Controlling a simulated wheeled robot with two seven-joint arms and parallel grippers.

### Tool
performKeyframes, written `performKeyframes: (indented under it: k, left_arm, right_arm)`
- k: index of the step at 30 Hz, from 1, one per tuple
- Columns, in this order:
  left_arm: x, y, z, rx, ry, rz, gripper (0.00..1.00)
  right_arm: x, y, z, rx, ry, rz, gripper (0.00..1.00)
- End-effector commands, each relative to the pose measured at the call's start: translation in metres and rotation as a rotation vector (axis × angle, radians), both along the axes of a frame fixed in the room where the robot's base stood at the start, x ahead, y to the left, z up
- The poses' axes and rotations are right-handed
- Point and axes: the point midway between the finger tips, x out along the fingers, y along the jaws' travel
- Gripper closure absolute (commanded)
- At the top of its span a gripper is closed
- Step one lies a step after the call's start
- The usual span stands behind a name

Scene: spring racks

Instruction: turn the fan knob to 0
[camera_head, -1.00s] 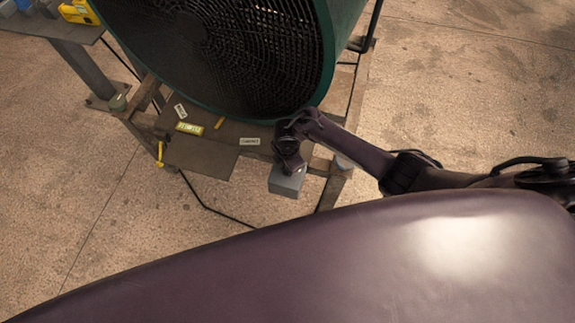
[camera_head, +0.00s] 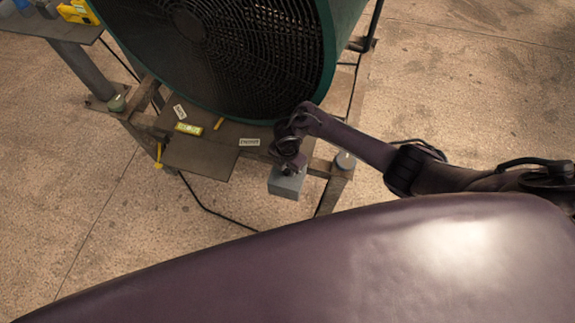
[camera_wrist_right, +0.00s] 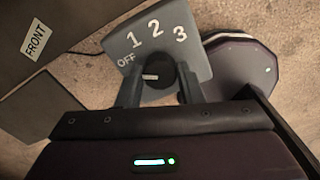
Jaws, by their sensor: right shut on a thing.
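The large green drum fan (camera_head: 215,50) stands on a wooden stand in the head view. Its grey control box (camera_head: 287,184) is at the stand's front edge, under my right gripper (camera_head: 290,163). In the right wrist view the box face (camera_wrist_right: 184,33) reads OFF, 1, 2, 3. The dark knob (camera_wrist_right: 155,84) carries a light pointer mark that points left, close to below the OFF label. My right gripper (camera_wrist_right: 160,92) has one finger on each side of the knob and is shut on it. My left gripper is not in view.
A FRONT label (camera_wrist_right: 36,41) lies on the stand, with a yellow level (camera_head: 188,129) and other small labels nearby. A table (camera_head: 60,28) with a yellow tool is at the top left. A dark cable hangs under the stand. Open floor surrounds it.

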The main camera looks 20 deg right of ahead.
Motion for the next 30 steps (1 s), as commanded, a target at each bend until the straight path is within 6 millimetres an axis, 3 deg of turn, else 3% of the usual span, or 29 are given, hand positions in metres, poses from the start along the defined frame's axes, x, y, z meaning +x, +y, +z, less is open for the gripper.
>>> performKeyframes:
  k: [2,3,8,17,30]
  left_arm:
    - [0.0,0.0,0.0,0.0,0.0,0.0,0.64]
    - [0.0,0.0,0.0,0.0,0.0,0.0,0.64]
    - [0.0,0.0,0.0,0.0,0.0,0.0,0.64]
    - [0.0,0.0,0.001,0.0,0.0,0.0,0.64]
    - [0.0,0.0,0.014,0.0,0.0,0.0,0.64]
  right_arm:
    - [-0.001,0.001,0.0,0.0,0.001,0.002,0.89]
    - [-0.001,0.001,0.0,0.0,0.001,0.002,0.64]
    - [-0.001,0.0,0.0,0.0,0.001,0.001,0.44]
    - [0.0,0.0,0.003,0.001,0.0,0.0,0.44]
    - [0.0,0.001,0.068,0.001,0.0,0.002,0.44]
